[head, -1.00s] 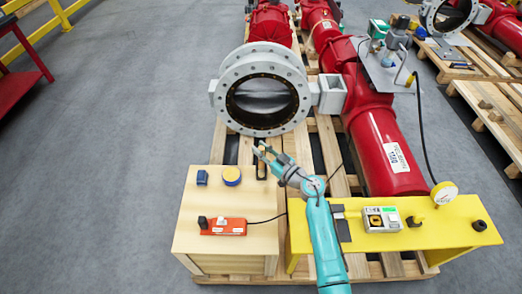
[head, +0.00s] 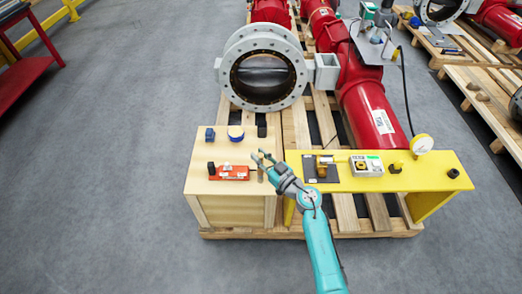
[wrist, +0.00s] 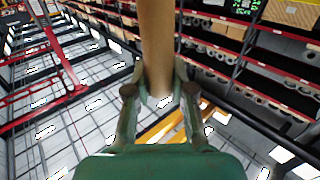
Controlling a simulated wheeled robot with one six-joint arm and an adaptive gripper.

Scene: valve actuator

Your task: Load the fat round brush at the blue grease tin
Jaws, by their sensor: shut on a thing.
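An orange-red device (head: 230,173) lies in front. The yellow bench (head: 440,175) is on the right. The grey valve flange (head: 230,75) rises behind.

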